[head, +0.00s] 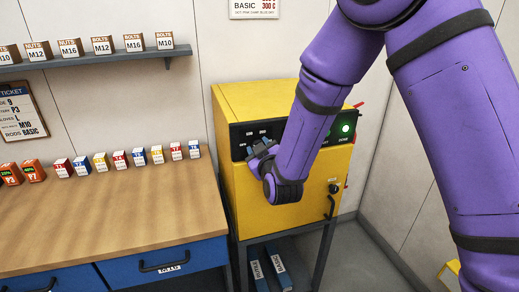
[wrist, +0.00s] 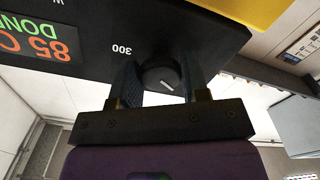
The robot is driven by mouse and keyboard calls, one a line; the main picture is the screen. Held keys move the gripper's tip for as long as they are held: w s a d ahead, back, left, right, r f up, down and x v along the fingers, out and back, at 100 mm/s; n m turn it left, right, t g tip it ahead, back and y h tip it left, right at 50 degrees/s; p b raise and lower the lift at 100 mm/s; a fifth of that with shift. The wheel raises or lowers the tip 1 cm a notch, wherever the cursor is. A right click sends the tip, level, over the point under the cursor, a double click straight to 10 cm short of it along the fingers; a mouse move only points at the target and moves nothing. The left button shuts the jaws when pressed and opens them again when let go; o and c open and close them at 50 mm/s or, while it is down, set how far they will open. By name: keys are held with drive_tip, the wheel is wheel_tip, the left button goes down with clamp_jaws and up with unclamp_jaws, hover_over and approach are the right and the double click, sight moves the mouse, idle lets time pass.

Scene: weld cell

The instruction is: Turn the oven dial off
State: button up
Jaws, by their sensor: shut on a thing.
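The yellow oven (head: 240,190) stands on a dark stand, with a black control panel (head: 240,133) across its upper front. The dial (wrist: 160,75) is a round dark knob on that panel, with a short white mark towards the lower right in the wrist view. My gripper (wrist: 160,72) is shut on the dial, one finger on each side. In the head view my gripper (head: 262,150) is at the panel's left part, and my arm hides the dial and much of the panel.
The oven's display (wrist: 38,36) reads 85 C and DONE. A green light (head: 345,128) glows at the panel's right. The wooden workbench (head: 120,225) with small labelled boxes is left of the oven. A door handle (head: 331,205) sticks out at the oven's lower right.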

drive_tip(key=n, duration=0.6)
drive_tip(key=shift+n, duration=0.3)
idle(0.4)
drive_tip(key=o, duration=0.9)
drive_tip(key=v, duration=1.1)
drive_tip(key=shift+w+r, duration=0.1)
